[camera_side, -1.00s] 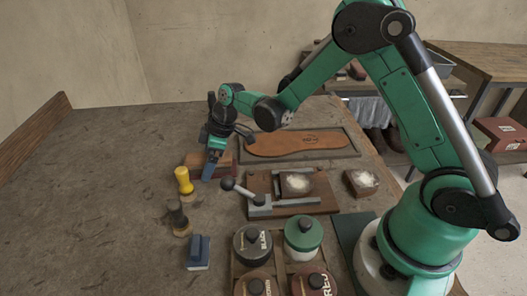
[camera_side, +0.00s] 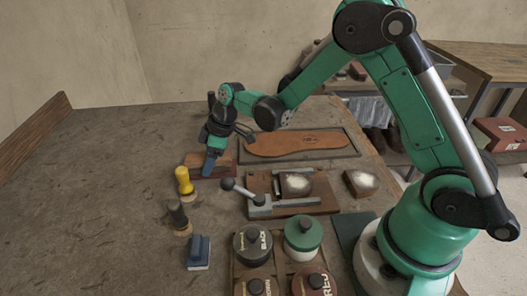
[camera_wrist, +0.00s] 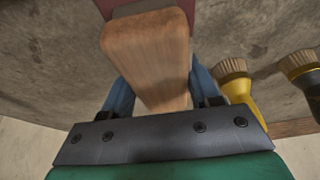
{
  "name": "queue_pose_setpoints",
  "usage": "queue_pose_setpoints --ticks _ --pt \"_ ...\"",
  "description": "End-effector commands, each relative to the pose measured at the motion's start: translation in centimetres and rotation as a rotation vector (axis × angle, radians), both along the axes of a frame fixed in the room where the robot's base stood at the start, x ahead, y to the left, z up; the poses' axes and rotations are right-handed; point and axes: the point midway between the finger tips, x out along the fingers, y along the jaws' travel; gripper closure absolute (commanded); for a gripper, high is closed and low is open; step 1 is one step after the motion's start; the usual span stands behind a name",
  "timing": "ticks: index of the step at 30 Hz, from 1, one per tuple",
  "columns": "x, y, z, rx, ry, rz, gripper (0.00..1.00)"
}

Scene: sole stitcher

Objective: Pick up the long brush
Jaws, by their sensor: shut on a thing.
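The long brush (camera_side: 193,166) is a long brown wooden block with a reddish part, at the left of the sole tray in the side view. In the wrist view its rounded wooden body (camera_wrist: 150,60) runs up between my two blue fingers. My gripper (camera_side: 210,164) points down onto it and is shut on it, one finger on each side. The fingers hide its middle in the side view. It looks to be at bench level; I cannot tell whether it is clear of the surface.
A tan sole (camera_side: 295,143) lies in a tray behind right. A clamp (camera_side: 240,193) and polish tins (camera_side: 303,232) are at right. The left bench is clear.

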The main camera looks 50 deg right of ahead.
Motion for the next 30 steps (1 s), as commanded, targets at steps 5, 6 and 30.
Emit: queue_pose_setpoints --ticks 5,6,30 --pt "0.0 0.0 1.3 0.000 0.000 0.000 1.00" --pt "0.0 0.0 2.0 0.000 0.000 0.000 1.00" --pt "0.0 0.0 19.8 0.000 0.000 0.000 1.00"
